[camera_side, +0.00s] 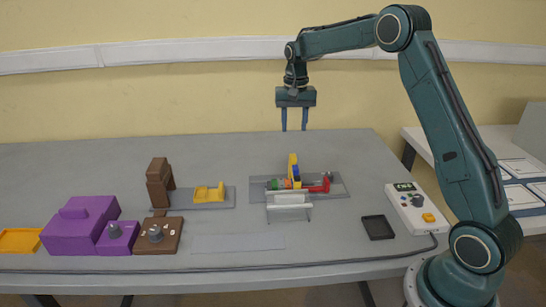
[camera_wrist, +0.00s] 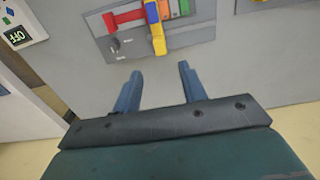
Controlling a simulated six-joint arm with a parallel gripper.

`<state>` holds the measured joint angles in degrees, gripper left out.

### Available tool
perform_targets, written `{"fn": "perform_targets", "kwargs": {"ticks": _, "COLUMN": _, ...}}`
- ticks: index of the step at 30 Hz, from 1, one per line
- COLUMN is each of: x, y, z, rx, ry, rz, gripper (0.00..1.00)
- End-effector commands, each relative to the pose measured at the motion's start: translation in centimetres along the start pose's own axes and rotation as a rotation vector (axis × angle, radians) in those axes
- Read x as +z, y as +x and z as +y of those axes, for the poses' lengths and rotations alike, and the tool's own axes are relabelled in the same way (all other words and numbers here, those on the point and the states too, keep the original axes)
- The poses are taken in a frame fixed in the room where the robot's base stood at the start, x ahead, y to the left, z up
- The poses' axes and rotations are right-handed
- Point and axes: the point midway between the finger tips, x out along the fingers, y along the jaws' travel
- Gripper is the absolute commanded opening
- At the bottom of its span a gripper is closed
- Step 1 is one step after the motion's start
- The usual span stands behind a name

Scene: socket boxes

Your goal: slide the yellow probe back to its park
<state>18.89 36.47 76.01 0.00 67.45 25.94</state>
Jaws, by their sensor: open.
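The yellow probe (camera_side: 293,162) appears to be the upright yellow piece on a grey base plate (camera_side: 258,185), beside small blue, green and red parts. In the wrist view the yellow piece (camera_wrist: 156,30) crosses the same plate (camera_wrist: 200,36), near the top. I cannot tell where its park is. My gripper (camera_side: 294,124) is open and empty, pointing down well above the yellow piece. In the wrist view its fingertips (camera_wrist: 160,72) are apart, with bare table between them.
A red part (camera_side: 320,187) lies right of the yellow piece, and a clear-looking rack (camera_side: 288,199) stands in front. A control box (camera_side: 415,208), its display reading OFF in the wrist view (camera_wrist: 18,36), and a black tray (camera_side: 378,228) are right. Brown, purple and yellow fixtures stand left.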

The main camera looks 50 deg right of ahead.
Motion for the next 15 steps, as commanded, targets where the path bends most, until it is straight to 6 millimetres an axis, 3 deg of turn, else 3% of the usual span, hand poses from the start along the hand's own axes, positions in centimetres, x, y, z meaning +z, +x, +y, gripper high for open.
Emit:
{"fn": "perform_targets", "kwargs": {"ticks": 10, "x": -0.1, "y": 0.5, "z": 0.0, "rx": 0.001, "ry": 0.003, "rz": -0.002, "gripper": 0.42}}
{"fn": "perform_targets", "kwargs": {"ticks": 15, "x": -0.1, "y": 1.6, "z": 0.0, "rx": 0.002, "ry": 0.003, "rz": -0.004, "gripper": 0.42}}
